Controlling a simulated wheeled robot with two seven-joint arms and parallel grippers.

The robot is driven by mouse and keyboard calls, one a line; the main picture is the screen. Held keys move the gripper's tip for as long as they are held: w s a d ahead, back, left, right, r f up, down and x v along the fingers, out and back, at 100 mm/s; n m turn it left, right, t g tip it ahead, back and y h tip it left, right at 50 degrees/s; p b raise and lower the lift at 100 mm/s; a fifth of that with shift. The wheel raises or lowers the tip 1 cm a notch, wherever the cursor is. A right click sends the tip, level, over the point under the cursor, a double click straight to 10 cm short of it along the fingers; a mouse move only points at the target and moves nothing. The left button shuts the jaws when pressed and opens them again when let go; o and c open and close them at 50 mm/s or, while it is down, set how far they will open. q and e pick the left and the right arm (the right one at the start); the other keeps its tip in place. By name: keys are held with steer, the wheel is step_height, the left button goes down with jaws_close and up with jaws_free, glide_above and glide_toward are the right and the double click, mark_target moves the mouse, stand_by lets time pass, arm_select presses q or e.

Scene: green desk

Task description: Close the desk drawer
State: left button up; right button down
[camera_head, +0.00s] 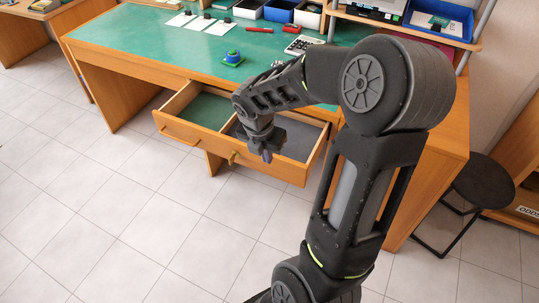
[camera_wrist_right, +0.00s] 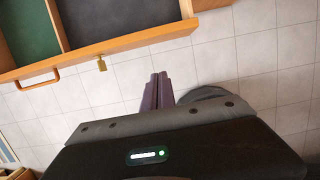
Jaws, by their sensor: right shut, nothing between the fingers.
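The wooden desk drawer (camera_head: 270,170) stands pulled out from under the green desk top (camera_head: 140,38). It has a green-floored compartment on the left and a grey-floored one on the right. An orange handle (camera_head: 180,136) and a small yellow padlock-like piece (camera_head: 232,157) are on its front. My right gripper (camera_head: 266,155) is shut and empty, over the front part of the drawer's right compartment in the head view. In the right wrist view, the shut fingers (camera_wrist_right: 158,90) show against the floor beyond the drawer front (camera_wrist_right: 130,42); no contact is visible. My left gripper is not in view.
A black stool (camera_head: 482,182) stands at the right. The tiled floor (camera_head: 130,220) in front of the drawer is clear.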

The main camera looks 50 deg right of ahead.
mark_target(276, 159)
steer(key=d+f, duration=0.1)
steer(key=f, duration=0.1)
steer(key=w+d+f, duration=0.1)
steer(key=d+f, duration=0.1)
steer(key=f, duration=0.1)
steer(key=d+f, duration=0.2)
steer(key=f, duration=0.1)
steer(key=shift+w+f, duration=0.2)
steer(key=shift+f, duration=0.05)
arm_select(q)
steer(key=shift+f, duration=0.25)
arm_select(e)
steer(key=shift+w+d, duration=0.15)
steer(key=shift+d, duration=0.3)
